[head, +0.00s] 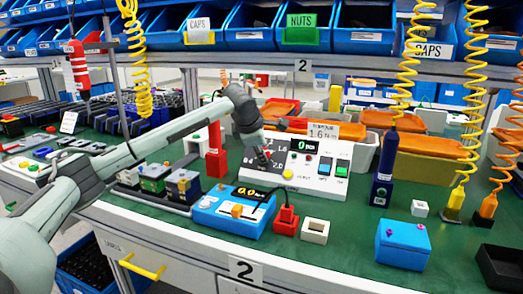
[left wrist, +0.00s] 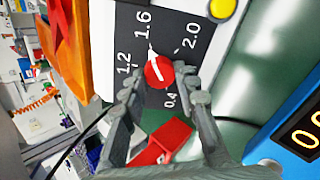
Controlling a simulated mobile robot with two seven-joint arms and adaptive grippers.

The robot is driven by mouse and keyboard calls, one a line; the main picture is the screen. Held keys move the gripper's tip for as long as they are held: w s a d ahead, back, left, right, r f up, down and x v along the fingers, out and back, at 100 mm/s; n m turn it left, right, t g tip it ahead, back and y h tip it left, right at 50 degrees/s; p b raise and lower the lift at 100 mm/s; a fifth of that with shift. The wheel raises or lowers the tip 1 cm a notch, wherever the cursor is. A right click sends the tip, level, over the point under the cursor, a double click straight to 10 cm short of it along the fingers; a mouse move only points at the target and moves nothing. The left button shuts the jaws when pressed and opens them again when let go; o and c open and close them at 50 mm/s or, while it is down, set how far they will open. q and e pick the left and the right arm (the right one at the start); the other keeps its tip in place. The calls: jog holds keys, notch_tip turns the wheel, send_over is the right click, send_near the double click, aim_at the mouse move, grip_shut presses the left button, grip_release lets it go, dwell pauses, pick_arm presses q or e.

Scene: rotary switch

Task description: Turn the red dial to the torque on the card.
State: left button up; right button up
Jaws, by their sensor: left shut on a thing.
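The red dial (left wrist: 158,72) is on the black scale panel (left wrist: 181,62) of the white control box (head: 316,177). In the left wrist view its white line runs roughly toward the 1.6 side; the exact reading is hard to tell. The labels 1.2, 1.6, 2.0 and 0.4 show around it. My left gripper (left wrist: 163,92) is shut on the dial, a finger on either side. In the head view the left gripper (head: 264,163) covers the dial. The card (head: 323,131) on top of the box reads 1.6 N·m. My right gripper is not in view.
A blue meter (head: 232,212) with a lit display stands in front of the box. A red block (head: 286,219) and a white block (head: 315,231) sit beside it. A dark blue screwdriver (head: 382,175) hangs to the right.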

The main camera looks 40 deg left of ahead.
pick_arm(q)
jog(key=shift+m, duration=0.4)
dwell(0.3)
jog(key=o, duration=1.2)
jog(key=shift+c, duration=0.2)
jog(key=shift+r, duration=0.15)
jog(key=v, duration=1.2)
